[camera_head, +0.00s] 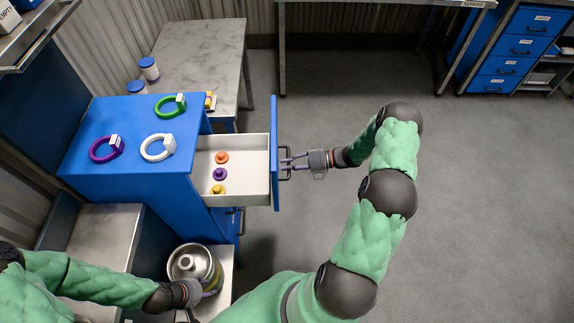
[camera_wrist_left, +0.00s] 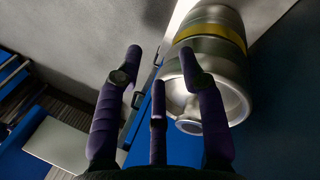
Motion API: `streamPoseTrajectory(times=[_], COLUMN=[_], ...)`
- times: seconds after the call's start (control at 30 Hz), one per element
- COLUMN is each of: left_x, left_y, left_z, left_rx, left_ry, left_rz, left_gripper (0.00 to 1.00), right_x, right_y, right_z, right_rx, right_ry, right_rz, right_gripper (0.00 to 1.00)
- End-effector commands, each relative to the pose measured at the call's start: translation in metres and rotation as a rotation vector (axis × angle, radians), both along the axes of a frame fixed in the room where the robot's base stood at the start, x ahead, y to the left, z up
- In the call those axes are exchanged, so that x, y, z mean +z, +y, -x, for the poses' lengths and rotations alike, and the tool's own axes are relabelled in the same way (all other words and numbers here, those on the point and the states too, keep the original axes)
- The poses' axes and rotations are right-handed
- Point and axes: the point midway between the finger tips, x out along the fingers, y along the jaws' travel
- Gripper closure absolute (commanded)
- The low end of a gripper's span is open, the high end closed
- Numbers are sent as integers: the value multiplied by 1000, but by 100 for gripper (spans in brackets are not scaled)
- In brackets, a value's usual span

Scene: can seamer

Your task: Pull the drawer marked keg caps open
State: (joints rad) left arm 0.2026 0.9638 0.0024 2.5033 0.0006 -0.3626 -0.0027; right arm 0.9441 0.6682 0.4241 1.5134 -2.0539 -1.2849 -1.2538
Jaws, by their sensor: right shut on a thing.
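The blue drawer (camera_head: 275,135) stands pulled out from the blue cabinet (camera_head: 95,172), its white inside facing up. Inside lie an orange cap (camera_head: 222,158), a purple cap (camera_head: 219,174) and a yellow cap (camera_head: 218,189). The drawer's label is hidden from this angle. My right gripper (camera_head: 288,165) is shut on the drawer handle (camera_head: 287,149), on the front's right side. My left gripper (camera_wrist_left: 160,70) is open and empty, its fingers spread, beside a metal keg (camera_wrist_left: 222,62). The keg also shows in the head view (camera_head: 190,262).
Purple (camera_head: 104,150), white (camera_head: 156,149) and green (camera_head: 170,106) rings lie on the cabinet top. A grey table (camera_head: 200,55) with small jars (camera_head: 148,68) stands behind. Another blue drawer unit (camera_head: 510,55) is at the back right. The floor (camera_head: 480,210) right of my right arm is clear.

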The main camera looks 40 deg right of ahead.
Motion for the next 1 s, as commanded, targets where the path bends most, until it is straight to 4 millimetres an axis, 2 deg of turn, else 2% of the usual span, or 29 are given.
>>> streamPoseTrajectory(times=[0.03,0.07,0.13,0.17,0.57,0.77,1.0], left_x=[0,0,0,0,0,0,0], left_y=[0,0,0,0,0,0,0], left_z=[0,0,0,0,0,0,0], left_rx=[0,0,0,0,0,0,0], left_ry=[0,0,0,0,0,0,0], left_rz=[0,0,0,0,0,0,0], left_gripper=[60,60,60,60,60,60,60], right_x=[-1,-1,-1,-1,1,6,16], right_y=[0,0,0,0,-4,-28,-67], right_z=[0,0,0,0,2,18,45], right_rx=[0,0,0,0,-2,-3,-4], right_ry=[1,1,1,1,0,-1,0], right_rz=[0,0,0,0,0,2,3], right_gripper=[100,77,57,54,54,54,54])
